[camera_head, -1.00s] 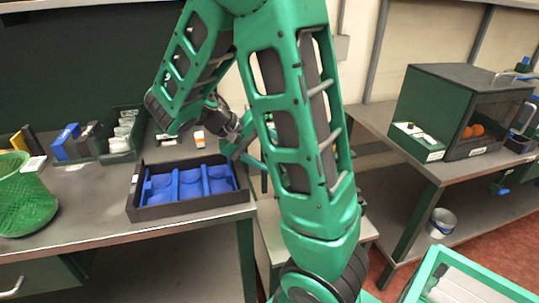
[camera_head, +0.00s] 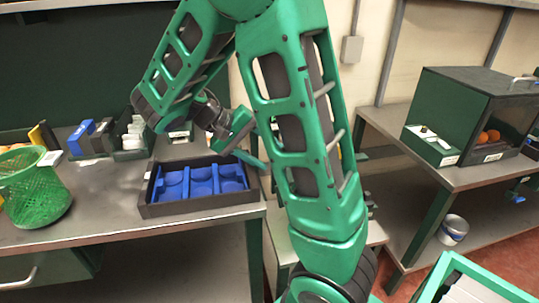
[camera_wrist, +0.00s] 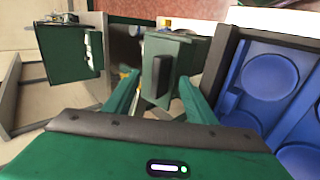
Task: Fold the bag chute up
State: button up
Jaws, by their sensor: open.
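My gripper (camera_wrist: 159,77) is open, with its two green fingers apart at the middle of the wrist view. Between and beyond the fingertips is a green-grey panel (camera_wrist: 152,52) with a dark upright bar handle (camera_wrist: 161,77). It looks like the bag chute, but I cannot be sure. The fingers stand on either side of the handle; I cannot tell if they touch the panel. In the head view my gripper (camera_head: 250,148) is just right of the blue-lined tray, partly behind my arm. The panel is hidden there.
The dark tray (camera_head: 205,209) with blue hollows stands at the bench edge; its wall (camera_wrist: 222,68) is close right of my gripper. A green mesh basket (camera_head: 36,190) stands left. A green box (camera_head: 437,118) with oranges (camera_head: 489,136) is on the right bench.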

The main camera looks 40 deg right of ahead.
jog(key=shift+w+a+r, duration=0.25)
jog(key=shift+w+a, duration=0.3)
jog(key=shift+a, duration=0.45)
jog(key=shift+w+a+r, duration=0.2)
jog(key=shift+w+a, duration=0.35)
jog(key=shift+a, duration=0.4)
jog(key=shift+w+a+r, duration=0.25)
jog(key=shift+w+a, duration=0.3)
jog(key=shift+a, duration=0.45)
jog(key=v, duration=1)
jog(key=shift+w+a+r, duration=0.2)
jog(key=shift+w+a, duration=0.05)
jog(key=shift+s, duration=0.15)
